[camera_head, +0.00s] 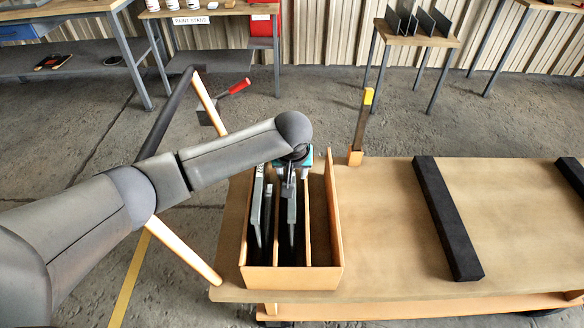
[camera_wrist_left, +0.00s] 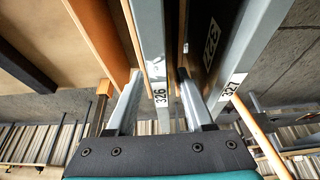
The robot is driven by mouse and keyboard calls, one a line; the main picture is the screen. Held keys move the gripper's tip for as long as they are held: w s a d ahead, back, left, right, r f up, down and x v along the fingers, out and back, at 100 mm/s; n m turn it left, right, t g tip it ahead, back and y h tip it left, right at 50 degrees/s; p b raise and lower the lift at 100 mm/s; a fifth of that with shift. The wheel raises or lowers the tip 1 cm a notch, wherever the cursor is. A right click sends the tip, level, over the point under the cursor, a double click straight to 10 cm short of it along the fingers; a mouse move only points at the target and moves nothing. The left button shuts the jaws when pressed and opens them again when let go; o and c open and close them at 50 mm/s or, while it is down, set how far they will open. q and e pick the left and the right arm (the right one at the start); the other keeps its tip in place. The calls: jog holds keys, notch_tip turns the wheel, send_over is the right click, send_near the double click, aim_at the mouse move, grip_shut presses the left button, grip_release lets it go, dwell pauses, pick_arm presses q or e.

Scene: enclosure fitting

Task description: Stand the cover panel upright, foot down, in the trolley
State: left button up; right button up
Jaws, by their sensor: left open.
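The cover panel, a grey panel labelled 326 (camera_wrist_left: 159,50), stands upright in a slot of the wooden rack (camera_head: 337,215) on the trolley (camera_head: 390,230). It also shows in the head view (camera_head: 292,228). My left gripper (camera_head: 288,182) is over the rack at its far part. In the left wrist view its two fingers (camera_wrist_left: 159,80) are open, one on each side of panel 326; I cannot tell whether they touch it. Another grey panel, labelled 327 (camera_wrist_left: 228,60), stands in the rack to the left in the head view (camera_head: 256,210). The panels' feet are hidden. My right gripper is out of view.
Thin wooden dividers (camera_head: 306,225) separate the rack's slots. Black bars (camera_head: 446,220) cross the trolley deck, with clear deck between. A yellow-topped post (camera_head: 362,120) rises at the trolley's far edge. A small table (camera_head: 415,35) with grey panels stands behind.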

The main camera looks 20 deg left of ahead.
pick_arm(q)
jog(key=p+v, duration=0.3)
jog(key=v, duration=0.8)
jog(key=shift+r+p, duration=0.1)
jog(key=shift+p, duration=0.25)
jog(key=shift+s+r, duration=0.15)
jog(key=shift+r, duration=0.3)
